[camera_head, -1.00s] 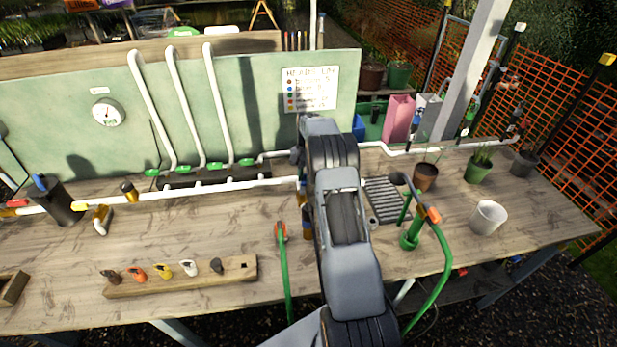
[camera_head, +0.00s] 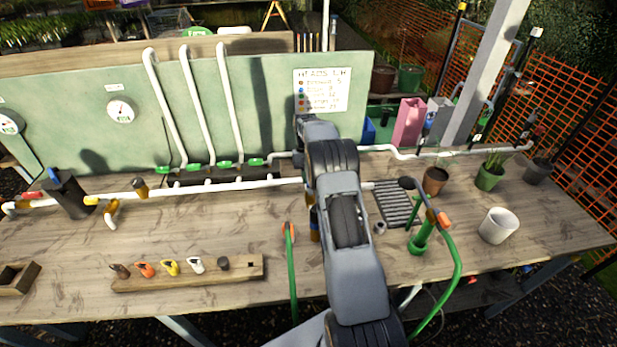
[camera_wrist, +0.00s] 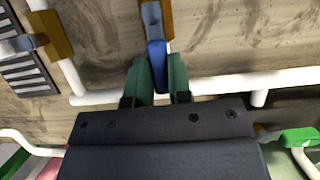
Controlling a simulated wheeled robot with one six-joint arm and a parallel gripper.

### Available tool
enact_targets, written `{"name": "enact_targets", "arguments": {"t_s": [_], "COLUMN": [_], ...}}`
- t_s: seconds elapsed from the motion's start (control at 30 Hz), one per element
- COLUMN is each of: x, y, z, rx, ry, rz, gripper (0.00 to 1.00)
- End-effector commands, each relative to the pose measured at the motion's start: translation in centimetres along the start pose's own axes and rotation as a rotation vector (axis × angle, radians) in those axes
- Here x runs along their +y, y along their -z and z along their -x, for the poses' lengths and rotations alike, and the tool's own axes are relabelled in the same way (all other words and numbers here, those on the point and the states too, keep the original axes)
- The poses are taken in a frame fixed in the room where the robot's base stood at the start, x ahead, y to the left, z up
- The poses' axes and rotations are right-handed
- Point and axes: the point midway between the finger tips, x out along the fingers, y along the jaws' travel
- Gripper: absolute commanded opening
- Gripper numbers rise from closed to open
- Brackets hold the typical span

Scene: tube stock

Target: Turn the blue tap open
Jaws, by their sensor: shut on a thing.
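The blue tap's handle (camera_wrist: 157,57) shows in the wrist view between the two green fingertips of my gripper (camera_wrist: 160,74). My gripper is shut on it, one finger on each side. A grey-blue part (camera_wrist: 152,18) extends from the handle toward the top of that picture. The white pipe (camera_wrist: 225,84) runs across behind the fingers. In the head view my arm hides the gripper and most of the tap. How far the tap is turned cannot be told.
A white pipe line (camera_head: 240,186) with green taps (camera_head: 224,165) behind it crosses the bench. A wooden block with several coloured handles (camera_head: 190,275) lies in front. A green hose (camera_head: 292,270) is left of my arm. A white cup (camera_head: 498,225) and plant pots stand at right.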

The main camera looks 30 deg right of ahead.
Motion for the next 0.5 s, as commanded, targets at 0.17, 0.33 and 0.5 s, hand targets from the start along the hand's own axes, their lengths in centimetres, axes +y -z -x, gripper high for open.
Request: {"name": "enact_targets", "arguments": {"t_s": [0.17, 0.33, 0.5], "x": [-0.08, -0.06, 0.01], "y": [0.04, 0.03, 0.02], "z": [0.10, 0.08, 0.04], "rx": [0.004, 0.003, 0.002], "ry": [-0.001, 0.000, 0.000], "rz": [0.005, 0.004, 0.002], "gripper": [0.00, 0.31, 0.45]}}
